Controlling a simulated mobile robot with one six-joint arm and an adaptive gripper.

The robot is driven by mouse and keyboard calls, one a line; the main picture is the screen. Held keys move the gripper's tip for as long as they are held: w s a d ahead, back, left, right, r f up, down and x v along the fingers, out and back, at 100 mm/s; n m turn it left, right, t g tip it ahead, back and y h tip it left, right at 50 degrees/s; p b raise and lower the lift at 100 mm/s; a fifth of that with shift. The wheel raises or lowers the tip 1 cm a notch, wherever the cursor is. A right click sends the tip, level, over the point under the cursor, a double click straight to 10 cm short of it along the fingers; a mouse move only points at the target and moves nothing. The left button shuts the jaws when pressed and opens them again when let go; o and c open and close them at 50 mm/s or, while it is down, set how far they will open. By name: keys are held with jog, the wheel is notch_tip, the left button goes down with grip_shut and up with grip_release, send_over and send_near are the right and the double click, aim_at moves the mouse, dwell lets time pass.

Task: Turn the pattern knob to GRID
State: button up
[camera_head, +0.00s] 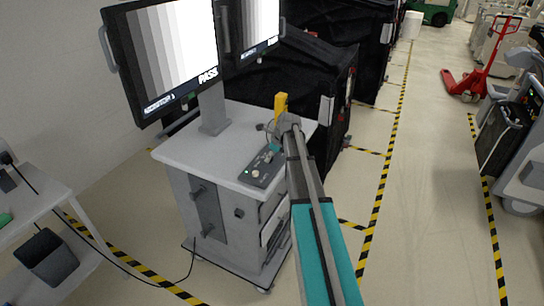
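A small dark control box (262,167) lies on the white top of a cart, near its right front edge. It carries a pale round knob, a small green light and a teal part at its far end. Its labels are too small to read, so I cannot tell which knob is the pattern knob or where it points. The large monitor (168,50) above the cart shows grey vertical bars running from dark to white. My arm reaches in from the lower right, and my gripper (272,130) is at the box's far end. Its fingers are too small and partly hidden to judge.
A yellow upright piece (281,104) stands behind my gripper. A second monitor (258,27) is at the back. Black covered carts (300,85) stand behind the cart top (180,148). A bin (47,258) and white table are at left.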

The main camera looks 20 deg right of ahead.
grip_shut()
jog(key=shift+d, duration=0.25)
jog(key=shift+a, duration=0.15)
jog(key=shift+n, duration=0.5)
jog(key=n+g+y, duration=0.1)
jog(key=n, duration=0.2)
jog(key=shift+w, duration=0.15)
jog(key=shift+n+g+y, duration=0.3)
jog(key=shift+n+g, duration=0.7)
jog(key=shift+n, duration=1.5)
